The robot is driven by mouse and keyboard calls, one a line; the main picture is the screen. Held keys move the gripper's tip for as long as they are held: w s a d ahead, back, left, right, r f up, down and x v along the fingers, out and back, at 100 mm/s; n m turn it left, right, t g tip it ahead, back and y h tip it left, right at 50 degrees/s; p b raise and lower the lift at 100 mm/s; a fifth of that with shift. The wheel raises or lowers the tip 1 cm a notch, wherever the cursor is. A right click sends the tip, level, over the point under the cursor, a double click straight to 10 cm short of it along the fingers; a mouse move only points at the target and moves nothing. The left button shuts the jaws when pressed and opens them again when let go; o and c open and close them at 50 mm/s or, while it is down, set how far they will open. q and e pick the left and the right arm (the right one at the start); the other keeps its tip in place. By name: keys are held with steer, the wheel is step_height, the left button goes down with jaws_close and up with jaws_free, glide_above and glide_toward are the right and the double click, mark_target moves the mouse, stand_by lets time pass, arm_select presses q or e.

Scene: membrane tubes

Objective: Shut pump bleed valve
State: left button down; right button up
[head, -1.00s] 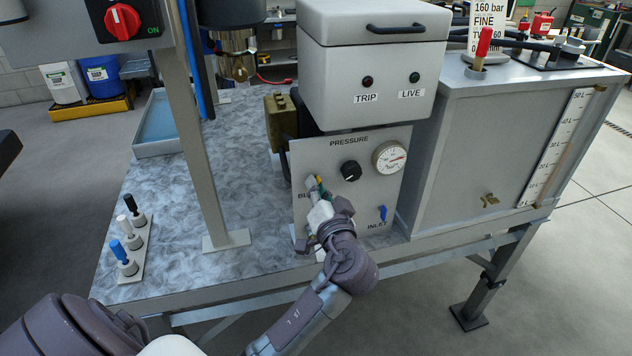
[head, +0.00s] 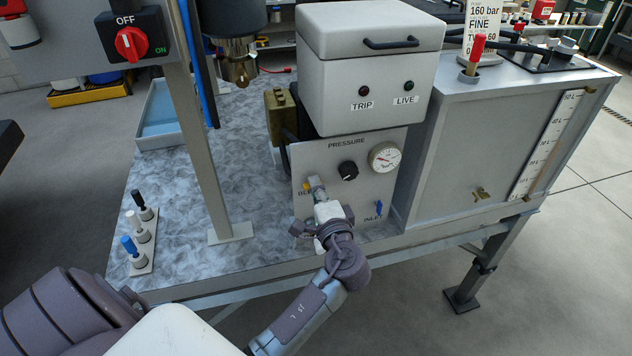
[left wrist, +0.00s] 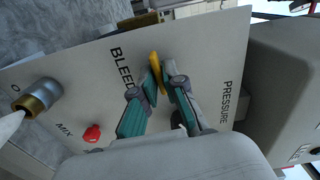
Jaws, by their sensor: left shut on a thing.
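The bleed valve shows as a yellow lever (left wrist: 154,62) beside the BLEED label on the grey pump panel in the left wrist view. In the head view a small yellow part of it (head: 307,187) shows near the partly covered label. My left gripper (left wrist: 163,76) has its teal fingers closed on the lever, one on each side. In the head view the gripper (head: 316,188) is at the left side of the panel (head: 375,188), and my wrist hides part of the panel below it. The valve's base is hidden. My right gripper is not in view.
A black knob (head: 348,170) and a pressure gauge (head: 384,157) sit right of the valve. A blue inlet lever (head: 379,208) is lower right. A red knob (left wrist: 92,133) and a brass-tipped port (left wrist: 38,97) are near the gripper. A metal post (head: 196,130) stands left.

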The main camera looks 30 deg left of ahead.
arm_select(q)
steer(key=shift+m, duration=0.5)
steer(key=c, duration=1.3)
jaws_free()
steer(key=v, duration=1.2)
